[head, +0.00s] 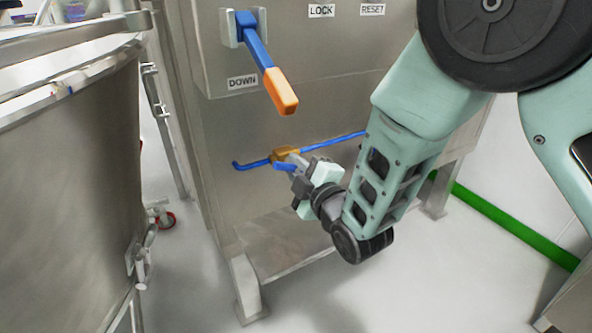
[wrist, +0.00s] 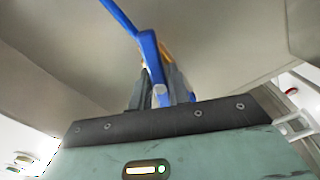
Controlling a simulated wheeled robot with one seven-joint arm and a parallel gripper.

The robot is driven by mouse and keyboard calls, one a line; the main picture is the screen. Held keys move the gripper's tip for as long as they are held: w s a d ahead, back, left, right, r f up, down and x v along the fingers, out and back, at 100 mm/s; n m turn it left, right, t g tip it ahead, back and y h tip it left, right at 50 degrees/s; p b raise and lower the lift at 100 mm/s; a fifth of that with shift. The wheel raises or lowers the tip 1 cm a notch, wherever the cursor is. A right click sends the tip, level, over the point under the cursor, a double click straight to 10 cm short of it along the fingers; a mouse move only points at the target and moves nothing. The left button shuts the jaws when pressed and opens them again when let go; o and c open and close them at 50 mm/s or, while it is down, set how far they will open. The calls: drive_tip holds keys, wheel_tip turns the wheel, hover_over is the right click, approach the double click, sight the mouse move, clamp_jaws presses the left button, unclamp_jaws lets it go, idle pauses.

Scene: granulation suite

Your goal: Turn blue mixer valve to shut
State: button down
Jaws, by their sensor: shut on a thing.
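The blue mixer valve has a brass-orange body (head: 285,154) on a thin blue pipe (head: 335,142) low on the steel cabinet front. Its blue handle (head: 284,167) shows just below the body in the head view. My gripper (head: 296,163) is at the valve, shut on the blue handle. In the wrist view the blue handle (wrist: 151,60) runs down between the dark fingers of my gripper (wrist: 160,90). A bit of the orange body (wrist: 166,52) shows behind it. The fingers hide part of the handle, so its exact angle is hard to tell.
A blue lever with an orange grip (head: 281,92) juts out above the valve, beside a DOWN label (head: 242,82). LOCK and RESET labels are higher up. A large steel vessel (head: 70,190) stands left. A green pipe (head: 510,227) runs along the floor at right.

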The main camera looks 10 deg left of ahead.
drive_tip(key=m+b, duration=0.2)
drive_tip(key=m, duration=0.4)
drive_tip(key=shift+f, duration=0.15)
drive_tip(key=m+b, duration=0.1)
drive_tip(key=m, duration=0.5)
drive_tip(key=shift+m+b, duration=0.4)
drive_tip(key=c, duration=1.3)
unclamp_jaws()
drive_tip(key=shift+s+d, duration=0.1)
drive_tip(key=shift+s, duration=0.05)
drive_tip(key=p+v, duration=0.1)
drive_tip(key=v, duration=1)
drive_tip(key=shift+s+d+p, duration=0.2)
drive_tip(key=shift+s+p, duration=0.1)
drive_tip(key=shift+p, duration=0.1)
